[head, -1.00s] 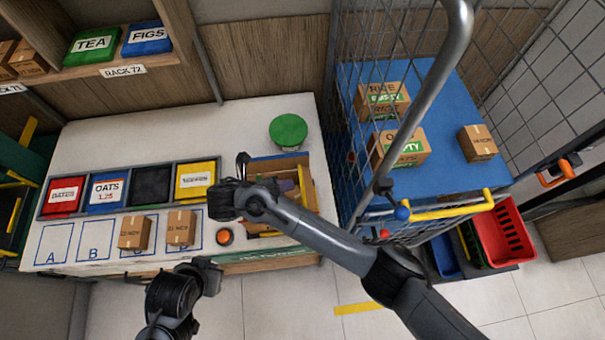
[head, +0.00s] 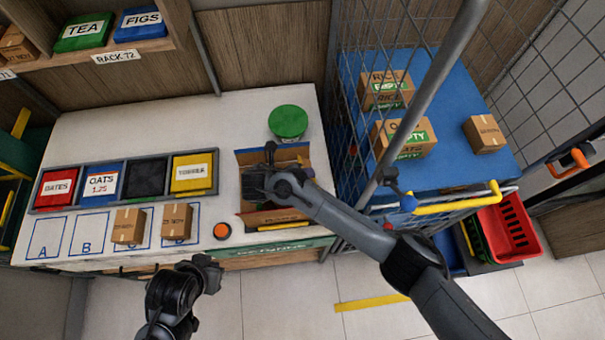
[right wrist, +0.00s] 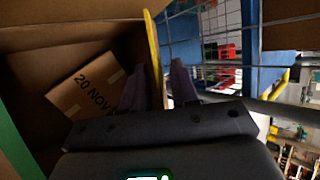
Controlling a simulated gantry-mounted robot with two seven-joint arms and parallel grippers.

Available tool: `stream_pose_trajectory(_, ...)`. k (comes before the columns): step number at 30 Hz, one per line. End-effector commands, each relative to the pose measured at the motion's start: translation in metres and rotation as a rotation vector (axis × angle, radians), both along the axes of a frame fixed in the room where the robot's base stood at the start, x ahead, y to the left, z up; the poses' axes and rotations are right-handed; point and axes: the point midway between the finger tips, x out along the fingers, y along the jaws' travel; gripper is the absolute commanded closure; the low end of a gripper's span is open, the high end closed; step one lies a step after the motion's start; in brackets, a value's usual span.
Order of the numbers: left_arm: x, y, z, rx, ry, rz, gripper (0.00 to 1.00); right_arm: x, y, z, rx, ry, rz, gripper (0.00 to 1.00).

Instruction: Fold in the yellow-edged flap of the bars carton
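The bars carton (head: 242,160) stands open at the right end of the white counter, partly covered by my right arm. In the right wrist view its brown interior holds a small box marked 20 NOV (right wrist: 85,85). The yellow-edged flap (right wrist: 152,45) stands out from the carton's side in that view. My right gripper (right wrist: 160,85) has its two fingers apart, with the flap's yellow edge reaching down between them; contact cannot be told. In the head view my right gripper (head: 256,184) is over the carton. My left gripper (head: 208,266) hangs in front of the counter, its fingers unclear.
A green round lid (head: 288,121) lies behind the carton. An orange button (head: 222,231) and two small boxes (head: 128,226) are to its left, before a row of bins (head: 110,187). A wire cage cart (head: 345,130) stands close on the right.

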Motion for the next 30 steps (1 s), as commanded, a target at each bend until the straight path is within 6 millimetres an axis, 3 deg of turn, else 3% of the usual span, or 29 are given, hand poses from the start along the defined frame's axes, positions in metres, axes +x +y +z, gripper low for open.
stream_pose_trajectory(6, 0.0, 0.0, 0.0, 0.0, 0.0, 0.001, 1.0, 0.0, 0.0, 0.0, 0.0, 0.0, 0.0, 0.71)
stream_pose_trajectory(12, 0.0, -0.001, 0.0, -0.006, 0.0, 0.004, 1.0, 0.0, 0.0, 0.0, 0.0, -0.001, -0.001, 1.0)
stream_pose_trajectory(20, 0.0, -0.003, 0.0, -0.014, 0.0, 0.009, 1.0, 0.0, 0.001, -0.001, -0.011, -0.001, 0.0, 1.0)
stream_pose_trajectory(30, 0.0, -0.002, -0.01, -0.01, 0.0, 0.007, 1.0, -0.001, 0.009, -0.011, -0.212, -0.026, 0.0, 1.0)
